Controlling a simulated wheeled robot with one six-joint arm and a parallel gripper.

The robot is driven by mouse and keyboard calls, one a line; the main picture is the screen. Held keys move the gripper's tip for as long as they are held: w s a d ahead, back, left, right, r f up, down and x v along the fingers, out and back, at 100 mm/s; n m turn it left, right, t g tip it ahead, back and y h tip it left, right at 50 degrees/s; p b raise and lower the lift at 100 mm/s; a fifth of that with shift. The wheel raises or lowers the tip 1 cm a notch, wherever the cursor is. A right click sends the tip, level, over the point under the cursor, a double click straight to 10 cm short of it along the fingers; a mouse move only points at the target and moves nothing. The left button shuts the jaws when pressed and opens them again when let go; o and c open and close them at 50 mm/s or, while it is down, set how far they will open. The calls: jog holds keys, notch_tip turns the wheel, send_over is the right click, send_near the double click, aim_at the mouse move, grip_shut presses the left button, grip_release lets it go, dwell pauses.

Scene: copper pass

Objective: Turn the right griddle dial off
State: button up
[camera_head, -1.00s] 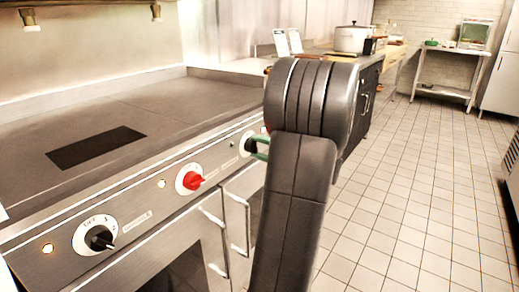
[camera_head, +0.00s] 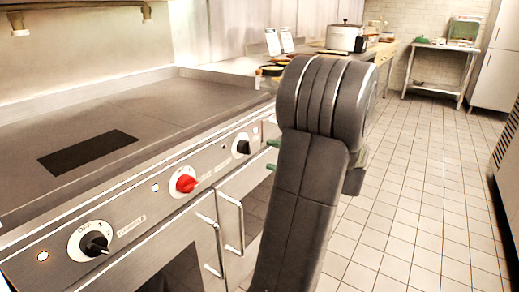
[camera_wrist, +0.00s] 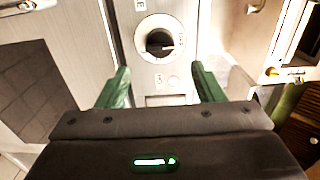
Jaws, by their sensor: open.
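The griddle's right dial (camera_head: 241,146) is a black knob on a white round plate, at the far right of the front panel. My gripper (camera_head: 272,156) is open, its green fingertips just right of that dial in the head view, apart from it. In the wrist view the dial (camera_wrist: 160,42) lies ahead, beyond and between the two spread green fingers of my gripper (camera_wrist: 160,85), with nothing held. A pale mark on the knob points right in that view. The dial's printed settings are too small to read.
A red dial (camera_head: 184,184) and a left black dial (camera_head: 94,243) sit on the same panel. Door handles (camera_head: 232,222) stick out below. The griddle top (camera_head: 170,100) is clear. A pot (camera_head: 344,37) stands on the far counter. Tiled floor is free at right.

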aim_at(245, 147)
jog(key=v, duration=0.5)
jog(key=shift+s+d+p, duration=0.2)
jog(key=shift+d+p, duration=0.05)
jog(key=shift+p, duration=0.1)
jog(key=b+x, duration=0.2)
jog(key=x, duration=1.2)
jog(key=shift+d, duration=0.1)
